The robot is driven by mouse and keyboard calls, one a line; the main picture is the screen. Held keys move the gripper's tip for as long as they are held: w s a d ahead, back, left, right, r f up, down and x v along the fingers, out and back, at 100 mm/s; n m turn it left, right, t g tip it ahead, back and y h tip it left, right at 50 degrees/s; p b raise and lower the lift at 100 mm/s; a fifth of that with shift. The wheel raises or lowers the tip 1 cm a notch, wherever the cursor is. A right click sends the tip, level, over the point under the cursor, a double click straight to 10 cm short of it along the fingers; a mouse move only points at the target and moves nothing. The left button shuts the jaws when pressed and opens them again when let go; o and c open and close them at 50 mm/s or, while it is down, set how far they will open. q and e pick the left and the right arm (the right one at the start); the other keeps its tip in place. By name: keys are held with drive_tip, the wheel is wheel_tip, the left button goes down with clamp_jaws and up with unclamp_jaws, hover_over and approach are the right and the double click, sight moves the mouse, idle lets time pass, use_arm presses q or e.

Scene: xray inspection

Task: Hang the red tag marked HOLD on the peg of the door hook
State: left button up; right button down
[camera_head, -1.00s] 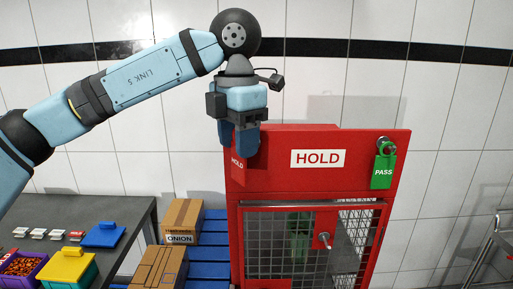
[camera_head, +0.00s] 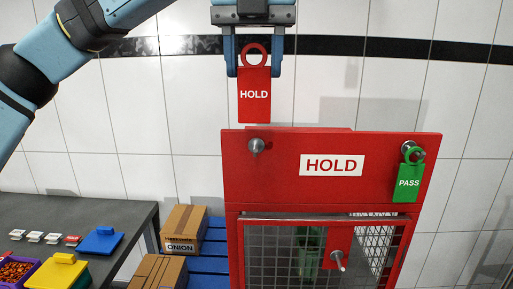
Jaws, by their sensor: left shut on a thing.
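The red tag marked HOLD (camera_head: 254,108) hangs upright below my left gripper (camera_head: 253,68), above the red cabinet. The gripper is shut on the tag at its ring, which shows between the two blue fingers. The tag is clear of the cabinet. The door hook is a red plate with a grey peg (camera_head: 338,257) on the mesh door, lower and to the right of the tag; its peg is bare. My right gripper is not in view.
The red cabinet (camera_head: 290,183) bears a HOLD sign, a bare upper-left peg (camera_head: 257,146) and a green PASS tag (camera_head: 408,184) on its upper-right peg. Boxes (camera_head: 184,228) on a blue pallet stand left. A dark table (camera_head: 125,215) holds bins. The wall above is free.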

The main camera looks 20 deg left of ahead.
sight(256, 148)
use_arm(q)
drive_tip(key=w+f, duration=0.1)
drive_tip(key=f, duration=0.3)
drive_tip(key=w+f, duration=0.1)
drive_tip(key=f, duration=0.4)
drive_tip(key=w+a+f+p, duration=0.1)
drive_tip(key=f, duration=0.4)
drive_tip(key=shift+w+f, duration=0.15)
drive_tip(key=shift+w, duration=0.2)
drive_tip(key=shift+w+f, duration=0.1)
drive_tip(key=shift+f, duration=0.05)
drive_tip(key=shift+f, duration=0.1)
drive_tip(key=shift+f+b, duration=0.15)
drive_tip(key=shift+b, duration=0.15)
drive_tip(key=o, duration=0.9)
